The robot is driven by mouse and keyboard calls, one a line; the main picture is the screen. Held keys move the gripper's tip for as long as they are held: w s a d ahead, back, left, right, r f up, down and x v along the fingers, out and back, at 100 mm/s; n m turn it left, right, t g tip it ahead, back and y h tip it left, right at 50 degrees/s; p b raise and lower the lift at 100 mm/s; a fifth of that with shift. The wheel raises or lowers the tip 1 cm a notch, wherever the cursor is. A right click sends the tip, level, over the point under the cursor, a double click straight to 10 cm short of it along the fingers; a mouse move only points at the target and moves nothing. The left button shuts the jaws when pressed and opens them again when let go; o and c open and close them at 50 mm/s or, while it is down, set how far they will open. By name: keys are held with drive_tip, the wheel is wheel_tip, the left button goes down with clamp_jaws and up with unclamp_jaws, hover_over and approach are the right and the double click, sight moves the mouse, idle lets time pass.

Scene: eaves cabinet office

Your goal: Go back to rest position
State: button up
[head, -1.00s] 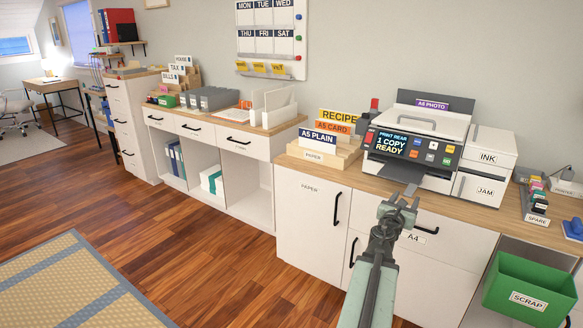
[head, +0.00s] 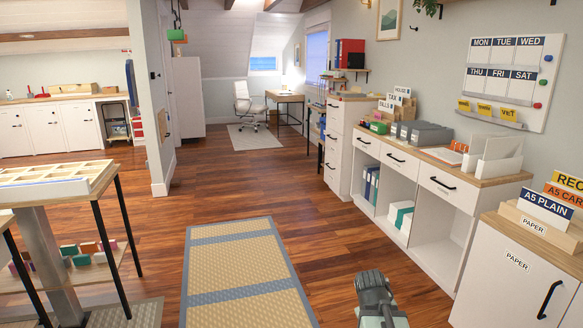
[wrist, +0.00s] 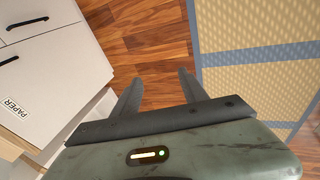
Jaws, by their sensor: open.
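My gripper (head: 372,281) is low in the head view, in front of the cabinets and near the right edge of the floor mat. In the wrist view my gripper (wrist: 157,82) points at the wooden floor. Its two fingers stand apart with nothing between them. The arm is folded close, so only its end shows in the head view.
The yellow mat with blue-grey bands (head: 235,262) lies on the floor ahead. The white PAPER cabinet (head: 500,280) stands close on the right. Open wooden floor (head: 290,190) runs back to the desk (head: 285,97).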

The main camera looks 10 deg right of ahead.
drive_tip(key=s+a+f+m+g+y, duration=0.1)
drive_tip(key=a+y, duration=0.1)
drive_tip(key=a, duration=0.7)
drive_tip(key=s+a+f+g+y, duration=0.1)
drive_tip(key=s+a+y, duration=0.1)
drive_tip(key=a, duration=0.8)
wheel_tip(320, 180, up, 27)
drive_tip(key=p, duration=2.6)
drive_tip(key=shift+a+p, duration=0.15)
drive_tip(key=shift+p, duration=0.2)
